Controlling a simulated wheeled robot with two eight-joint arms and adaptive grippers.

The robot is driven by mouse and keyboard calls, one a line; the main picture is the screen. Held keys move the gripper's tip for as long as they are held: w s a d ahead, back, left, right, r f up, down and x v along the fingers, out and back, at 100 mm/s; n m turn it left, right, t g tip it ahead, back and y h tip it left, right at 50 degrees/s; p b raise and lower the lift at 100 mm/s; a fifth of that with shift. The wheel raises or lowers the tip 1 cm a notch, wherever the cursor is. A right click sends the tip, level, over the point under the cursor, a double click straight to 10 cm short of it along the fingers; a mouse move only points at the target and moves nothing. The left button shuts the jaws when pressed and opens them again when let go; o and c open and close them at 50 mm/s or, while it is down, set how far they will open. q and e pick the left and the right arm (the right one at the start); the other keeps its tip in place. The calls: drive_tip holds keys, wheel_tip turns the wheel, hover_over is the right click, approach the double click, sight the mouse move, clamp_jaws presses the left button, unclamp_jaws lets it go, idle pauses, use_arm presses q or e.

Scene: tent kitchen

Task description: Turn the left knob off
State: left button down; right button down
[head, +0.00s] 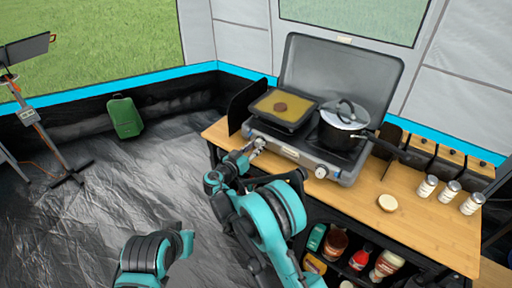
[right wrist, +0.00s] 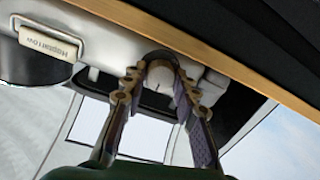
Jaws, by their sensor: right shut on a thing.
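The camping stove (head: 284,146) stands on the wooden counter with its lid up. My right gripper (head: 255,148) is at the left end of the stove's front, at the left knob, which it mostly hides in the head view. In the right wrist view, the left knob (right wrist: 161,72) is a pale round piece between the fingertips of my right gripper (right wrist: 162,82), and the fingers are closed on its sides. The right knob (head: 321,172) shows uncovered on the stove front. My left gripper is not in view; only part of my left arm shows at the bottom.
A square pan (head: 284,107) with yellow food sits on the left burner and a lidded pot (head: 343,125) on the right, its handle reaching right. Several shakers (head: 449,191) and a small round item (head: 387,202) stand on the counter (head: 420,225). Bottles fill the shelf below.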

idle(0.4)
drive_tip(key=c, duration=1.4)
unclamp_jaws()
drive_tip(key=shift+c, duration=0.2)
drive_tip(key=v, duration=0.7)
drive_tip(key=shift+s, duration=0.25)
drive_tip(key=shift+a, duration=0.15)
